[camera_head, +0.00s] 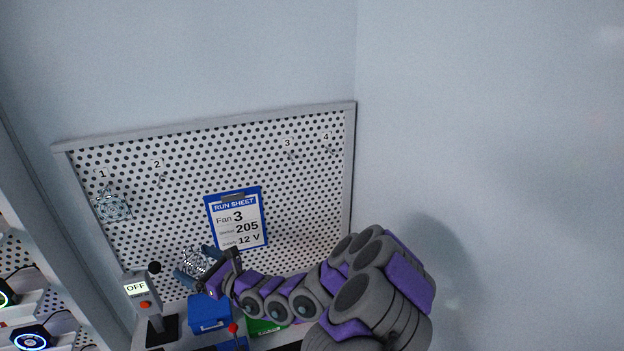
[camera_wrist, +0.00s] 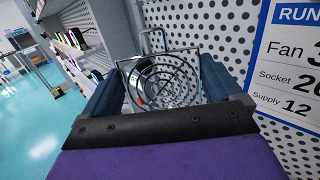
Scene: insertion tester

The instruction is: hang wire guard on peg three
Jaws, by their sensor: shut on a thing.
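Peg three (camera_head: 291,156) is at the upper right of the pegboard (camera_head: 180,205), under the label 3, and looks bare. Peg two (camera_head: 160,178) and peg four (camera_head: 328,150) also look bare. Another wire guard (camera_head: 112,206) hangs below the label 1.
A run sheet (camera_head: 237,219) on a blue clipboard hangs mid-board. A grey device reading OFF (camera_head: 143,290), a blue box (camera_head: 209,313) and a green item (camera_head: 265,326) stand below. Shelves with lit fans (camera_head: 32,339) are at left. Board space below peg three is clear.

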